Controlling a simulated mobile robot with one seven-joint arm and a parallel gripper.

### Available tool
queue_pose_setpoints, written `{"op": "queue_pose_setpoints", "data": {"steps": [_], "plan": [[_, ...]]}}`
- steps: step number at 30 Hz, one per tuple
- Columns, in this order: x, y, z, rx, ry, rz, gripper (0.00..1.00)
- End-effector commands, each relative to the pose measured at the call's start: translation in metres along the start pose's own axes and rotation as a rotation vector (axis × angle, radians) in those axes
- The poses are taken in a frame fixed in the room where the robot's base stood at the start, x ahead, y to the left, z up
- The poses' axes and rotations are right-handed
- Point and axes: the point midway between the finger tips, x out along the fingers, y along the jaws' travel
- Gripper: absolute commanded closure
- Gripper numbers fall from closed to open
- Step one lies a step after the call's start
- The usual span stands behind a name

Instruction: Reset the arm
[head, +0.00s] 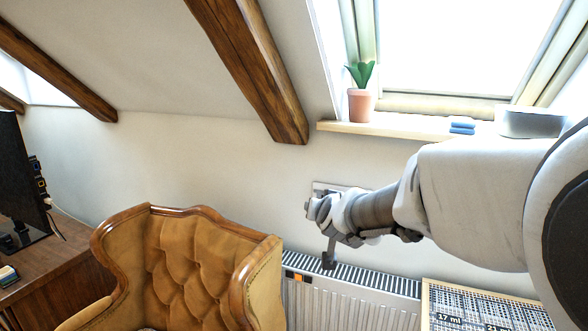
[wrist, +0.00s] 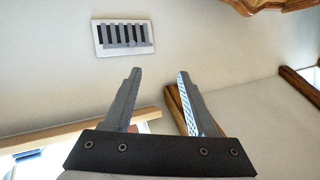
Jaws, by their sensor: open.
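My gripper (wrist: 159,77) is open in the wrist view. In the head view my arm reaches in from the right. The gripper end (head: 322,235) is in front of the wall, above the radiator (head: 350,305) and right of the tufted armchair (head: 190,255). I cannot tell its exact distance from the wall.
A slotted vent (wrist: 124,37) is on the wall, partly hidden behind my gripper in the head view. A windowsill (head: 390,128) holds a potted plant (head: 361,105) and blue items (head: 462,128). A wooden beam (head: 250,65) slopes above. A desk (head: 45,260) stands left.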

Motion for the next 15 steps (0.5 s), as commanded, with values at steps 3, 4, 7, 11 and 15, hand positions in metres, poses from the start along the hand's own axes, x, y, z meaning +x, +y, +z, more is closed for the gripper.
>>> {"op": "queue_pose_setpoints", "data": {"steps": [3, 4, 7, 11, 15], "plan": [[-0.046, 0.003, -0.003, -0.012, -0.085, -0.042, 0.42], [-0.057, 0.004, 0.0, -0.018, -0.111, -0.051, 0.42], [-0.095, 0.009, 0.009, -0.041, -0.191, -0.068, 0.42], [-0.145, 0.02, 0.026, -0.075, -0.298, -0.067, 0.42], [-0.199, 0.037, 0.049, -0.113, -0.412, -0.033, 0.42]]}}
